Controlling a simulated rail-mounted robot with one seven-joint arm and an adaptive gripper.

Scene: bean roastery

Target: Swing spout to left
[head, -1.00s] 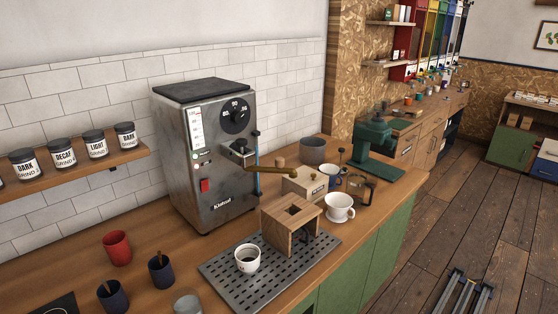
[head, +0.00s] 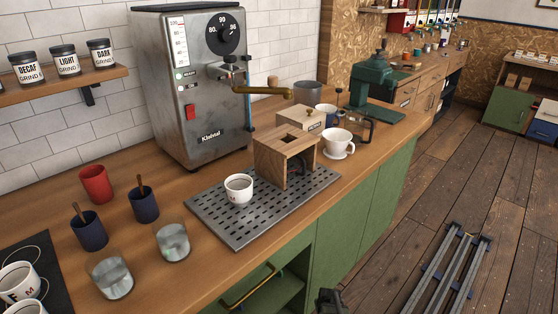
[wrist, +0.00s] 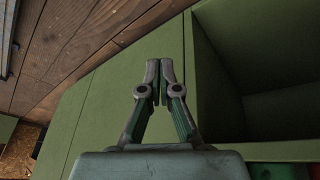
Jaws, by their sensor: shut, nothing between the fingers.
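The brass spout (head: 264,91) sticks out to the right from the front of the steel hot-water machine (head: 190,85) in the head view. Its outer end hangs above and behind the wooden stand (head: 286,155). My gripper shows as a dark piece (head: 329,301) at the bottom edge of the head view, low in front of the counter and far from the spout. In the wrist view my gripper (wrist: 160,68) is shut with its fingertips together and nothing between them. It faces the green cabinet front (wrist: 95,110), and the spout is not in that view.
A white cup (head: 239,188) stands on the slotted drip tray (head: 231,224) left of the wooden stand. Glasses and dark cups stand at the front left. An open green shelf with a brass handle (head: 247,287) is below the counter. The floor at right holds rails.

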